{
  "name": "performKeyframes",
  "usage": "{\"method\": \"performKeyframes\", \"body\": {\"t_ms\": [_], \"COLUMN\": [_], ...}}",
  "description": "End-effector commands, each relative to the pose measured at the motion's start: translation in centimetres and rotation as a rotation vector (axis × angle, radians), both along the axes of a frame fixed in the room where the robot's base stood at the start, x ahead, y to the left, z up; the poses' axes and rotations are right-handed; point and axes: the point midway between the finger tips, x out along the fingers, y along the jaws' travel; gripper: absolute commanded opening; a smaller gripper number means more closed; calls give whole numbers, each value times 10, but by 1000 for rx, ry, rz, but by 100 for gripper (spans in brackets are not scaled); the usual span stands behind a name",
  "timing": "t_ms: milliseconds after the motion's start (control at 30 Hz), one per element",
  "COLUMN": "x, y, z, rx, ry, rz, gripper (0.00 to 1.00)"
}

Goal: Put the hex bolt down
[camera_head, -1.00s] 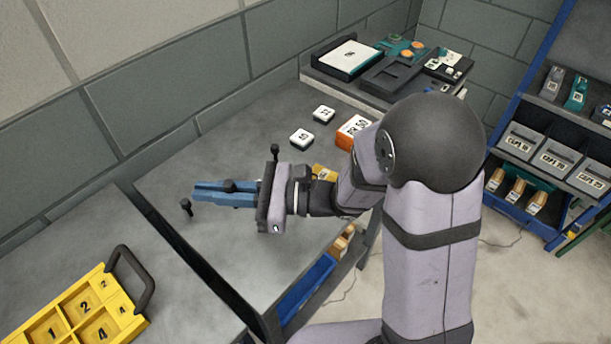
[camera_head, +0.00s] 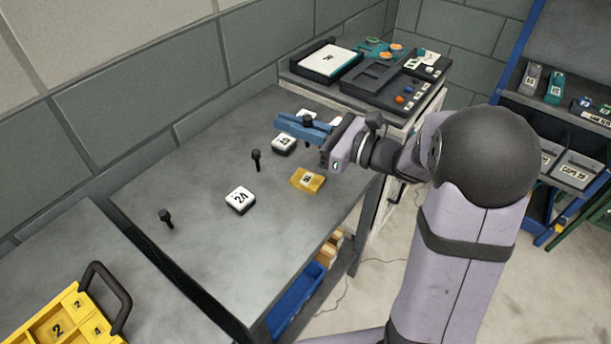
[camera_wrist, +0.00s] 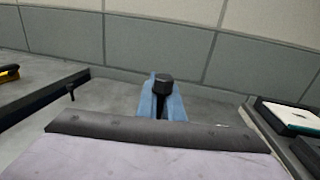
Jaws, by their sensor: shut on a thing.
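My gripper (camera_head: 303,126) is shut on a dark hex bolt (camera_head: 308,119), held head up between its blue fingers. In the wrist view the bolt's black head (camera_wrist: 163,84) stands above the blue fingers, which hide most of its shank. In the head view the gripper overlaps white-topped boxes at the back of the grey table (camera_head: 180,180). Its height above the table is hard to tell. Two other dark bolts stand on the table, one near the middle (camera_head: 256,160) and one at the left (camera_head: 166,218).
A white-topped box marked 24 (camera_head: 240,200), a yellow box (camera_head: 308,180) and another white-topped box (camera_head: 284,144) sit on the table. A bench with trays (camera_head: 365,80) stands behind. A yellow organiser (camera_head: 62,325) is at lower left. The table's left part is mostly clear.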

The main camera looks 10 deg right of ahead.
Motion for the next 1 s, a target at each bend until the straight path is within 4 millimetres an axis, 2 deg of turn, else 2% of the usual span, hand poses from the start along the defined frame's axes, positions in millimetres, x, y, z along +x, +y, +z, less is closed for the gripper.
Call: {"method": "performKeyframes", "body": {"t_ms": [400,700,1000], "x": [0,0,0], "y": [0,0,1], "z": [-51,-61,-94], "rx": [2,1,2], "ry": [3,1,2], "rz": [0,1,1], "gripper": [0,0,0]}}
